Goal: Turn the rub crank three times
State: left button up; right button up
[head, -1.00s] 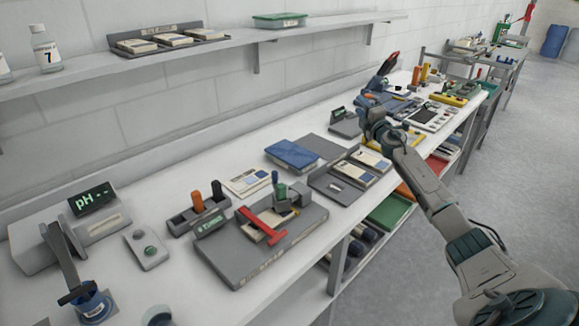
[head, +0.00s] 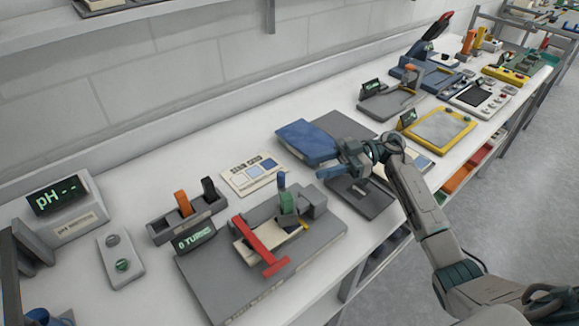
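The rub tester (head: 262,262) is a grey base plate on the bench. It carries a red T-shaped bar (head: 260,243), a cream strip, a green block (head: 288,203) and an upright blue-topped crank handle (head: 281,180). Its small display (head: 194,237) reads "0 TURNS". My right gripper (head: 331,160) is above the bench to the right of the handle, apart from it. Its fingers look spread, with nothing between them. It partly covers the blue pad and the grey tray behind. My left gripper is out of view.
A blue pad (head: 306,142) lies behind the tester, beside a printed card (head: 254,175). A holder (head: 180,226) with orange and black handles stands left of the tester. A pH meter (head: 62,207) is at far left. A yellow-framed tray (head: 440,134) is farther right.

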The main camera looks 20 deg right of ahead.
aim_at(281, 176)
jog(key=a, duration=0.1)
jog(key=a+p, duration=0.1)
jog(key=a, duration=0.1)
jog(key=a+p, duration=0.1)
jog(key=shift+s+a+r, duration=0.25)
jog(key=shift+a+r, duration=0.1)
jog(key=a+p, duration=0.1)
jog(key=a, duration=0.4)
jog(key=shift+w+f+p, duration=0.1)
jog(key=shift+f+p, duration=0.05)
jog(key=shift+p, duration=0.15)
jog(key=shift+a, duration=0.45)
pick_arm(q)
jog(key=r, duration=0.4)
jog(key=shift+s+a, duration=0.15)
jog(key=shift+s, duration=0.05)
pick_arm(e)
jog(key=shift+f, duration=0.1)
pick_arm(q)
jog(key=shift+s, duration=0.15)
pick_arm(e)
grip_shut()
